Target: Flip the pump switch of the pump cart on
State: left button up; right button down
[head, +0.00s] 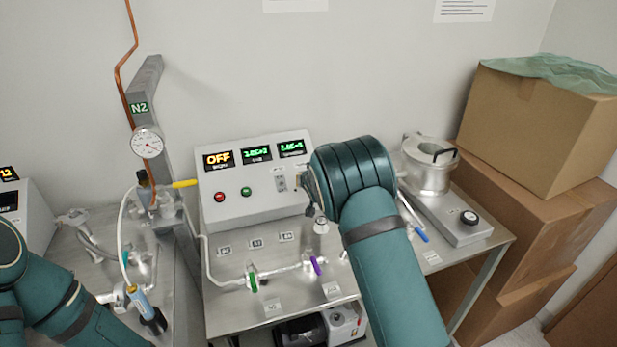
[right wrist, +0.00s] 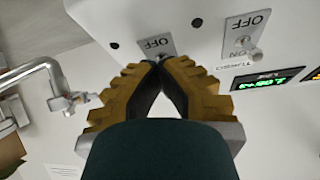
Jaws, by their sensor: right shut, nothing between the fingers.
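The pump cart's grey control box (head: 255,185) stands against the wall, with a display reading OFF, two green number displays and red and green buttons. In the right wrist view the panel is upside down. One switch plate (right wrist: 154,44) marked OFF lies right at my right fingertips; its lever and lower label are hidden. Beside it is another switch plate marked OFF and ON, with a metal toggle (right wrist: 255,55) and a label that seems to read TURBO. My right gripper (right wrist: 160,64) is shut and empty; whether it touches the panel is unclear.
Glassware with green (head: 253,282) and purple valve handles stands on the cart top below the box. A metal pot (head: 430,168) and a hotplate with a black knob (head: 469,217) are to the right, beside stacked cardboard boxes (head: 530,130). A gauge (head: 147,143) and copper tube are left.

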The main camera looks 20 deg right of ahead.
jog(key=g+p, duration=0.1)
jog(key=p, duration=0.1)
jog(key=w+r+g+p, duration=0.1)
jog(key=g, duration=0.1)
jog(key=shift+r+p, duration=0.1)
jog(key=shift+p, duration=0.25)
jog(key=shift+w+g+p, duration=0.2)
jog(key=shift+g+p, duration=0.5)
jog(key=shift+g, duration=0.3)
jog(key=shift+w+g+p, duration=0.15)
jog(key=shift+g+p, duration=0.5)
jog(key=shift+g, duration=0.35)
jog(key=shift+w+a+n+g+p, duration=0.1)
jog(key=shift+w+n+g+p, duration=0.15)
jog(key=shift+g+p, duration=0.45)
jog(key=c, duration=1)
grip_release()
jog(key=shift+c, duration=0.2)
jog(key=shift+r, duration=0.1)
jog(key=shift+r, duration=0.45)
jog(key=v, duration=1.1)
jog(key=shift+a, duration=0.15)
